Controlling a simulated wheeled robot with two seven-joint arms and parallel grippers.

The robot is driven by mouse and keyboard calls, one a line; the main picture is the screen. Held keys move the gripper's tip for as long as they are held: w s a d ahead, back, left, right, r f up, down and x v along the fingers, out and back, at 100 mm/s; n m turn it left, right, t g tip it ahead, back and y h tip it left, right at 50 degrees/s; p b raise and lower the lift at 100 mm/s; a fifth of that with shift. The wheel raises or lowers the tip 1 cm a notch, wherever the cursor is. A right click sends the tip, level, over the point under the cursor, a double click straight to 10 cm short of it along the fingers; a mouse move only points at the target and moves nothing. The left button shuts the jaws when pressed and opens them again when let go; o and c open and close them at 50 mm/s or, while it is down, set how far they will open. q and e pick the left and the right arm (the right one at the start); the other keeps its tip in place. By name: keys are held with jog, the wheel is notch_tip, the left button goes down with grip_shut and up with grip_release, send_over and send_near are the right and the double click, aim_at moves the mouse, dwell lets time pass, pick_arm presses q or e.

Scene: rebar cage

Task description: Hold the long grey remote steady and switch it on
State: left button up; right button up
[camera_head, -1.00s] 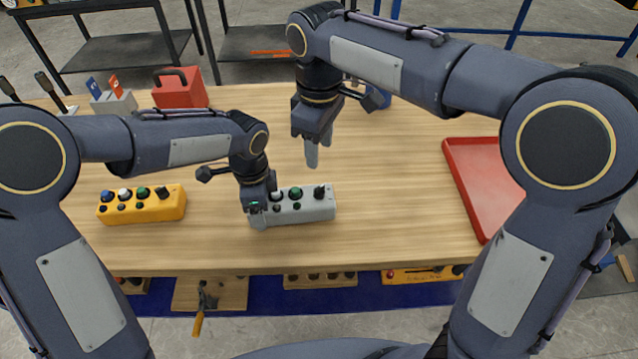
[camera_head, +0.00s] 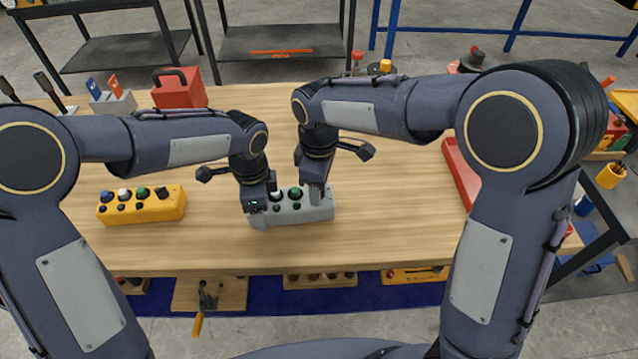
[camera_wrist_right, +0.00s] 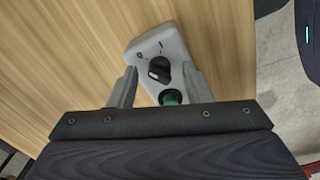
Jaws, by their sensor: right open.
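The long grey remote (camera_head: 292,212) lies on the wooden table, with buttons along its top. In the right wrist view, its end shows a black rotary knob (camera_wrist_right: 159,70) with O and I marks and a green button (camera_wrist_right: 170,97). The knob's white pointer is on the O-mark side. My left gripper (camera_head: 256,208) is at the remote's left end; its fingertips are too hidden to show whether they grip it. My right gripper (camera_head: 317,196) is open over the remote's right end, its fingers on either side of the knob in the wrist view.
A yellow button box (camera_head: 142,207) lies to the left. A red toolbox (camera_head: 180,90) stands at the back left. A red tray (camera_head: 459,170) is at the right, partly behind my right arm. The table between remote and tray is clear.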

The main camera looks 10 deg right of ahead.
jog(key=shift+f, duration=0.15)
jog(key=shift+c, duration=0.3)
grip_shut()
jog(key=shift+m, duration=0.4)
jog(key=m, duration=1.1)
dwell(0.4)
